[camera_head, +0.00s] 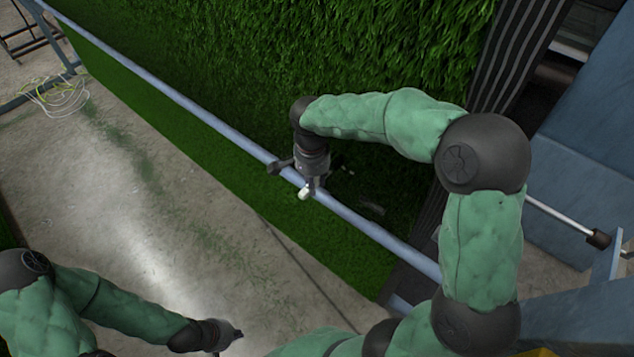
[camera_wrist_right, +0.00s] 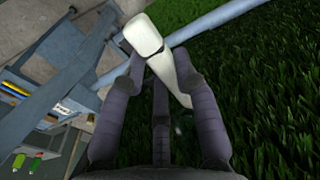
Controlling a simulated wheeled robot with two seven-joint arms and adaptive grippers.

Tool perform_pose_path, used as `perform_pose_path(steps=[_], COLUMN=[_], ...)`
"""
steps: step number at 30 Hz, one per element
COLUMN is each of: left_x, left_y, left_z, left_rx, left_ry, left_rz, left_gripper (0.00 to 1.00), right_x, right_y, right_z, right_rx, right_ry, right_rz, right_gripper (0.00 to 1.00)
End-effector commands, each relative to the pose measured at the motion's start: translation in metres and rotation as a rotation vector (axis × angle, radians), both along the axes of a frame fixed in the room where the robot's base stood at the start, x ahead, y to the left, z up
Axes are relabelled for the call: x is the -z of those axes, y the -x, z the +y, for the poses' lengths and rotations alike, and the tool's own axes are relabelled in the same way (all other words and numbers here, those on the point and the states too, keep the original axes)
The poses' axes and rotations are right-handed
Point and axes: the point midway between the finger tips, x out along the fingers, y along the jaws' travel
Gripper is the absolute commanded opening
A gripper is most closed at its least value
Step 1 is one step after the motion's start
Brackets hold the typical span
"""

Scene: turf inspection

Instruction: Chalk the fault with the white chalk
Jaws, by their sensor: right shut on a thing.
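The white chalk (camera_head: 304,193) is held at the tip of my right gripper (camera_head: 308,186), which is over the blue rail and the green turf. In the right wrist view, the chalk (camera_wrist_right: 143,35) sits tilted between the dark fingers of the right gripper (camera_wrist_right: 160,70), which are shut on it. Small pale specks and a dull grey patch (camera_head: 372,208) show on the dark turf just right of the gripper; I cannot tell whether these are the fault. My left gripper (camera_head: 230,337) is low over the concrete, and its fingers are too small to read.
A blue rail (camera_head: 215,122) runs diagonally across the turf (camera_head: 230,40), passing close by the right gripper. A coiled pale cable (camera_head: 55,97) lies on the concrete floor (camera_head: 165,215) at left. Blue framework (camera_head: 580,190) stands at right. The floor between the arms is clear.

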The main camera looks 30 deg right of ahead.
Motion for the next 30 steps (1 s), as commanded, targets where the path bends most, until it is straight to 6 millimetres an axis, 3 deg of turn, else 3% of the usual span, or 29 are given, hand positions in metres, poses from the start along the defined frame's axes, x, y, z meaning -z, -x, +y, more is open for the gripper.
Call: perform_pose_path(steps=[30], left_x=[-0.002], left_y=[0.000], left_z=[0.000], left_rx=[0.000], left_ry=[0.000], left_rz=[0.000], left_gripper=[0.00], right_x=[-0.001], right_y=[-0.024], right_z=[0.008], right_rx=[0.000], right_ry=[0.001], right_rz=[-0.001], right_gripper=[0.03])
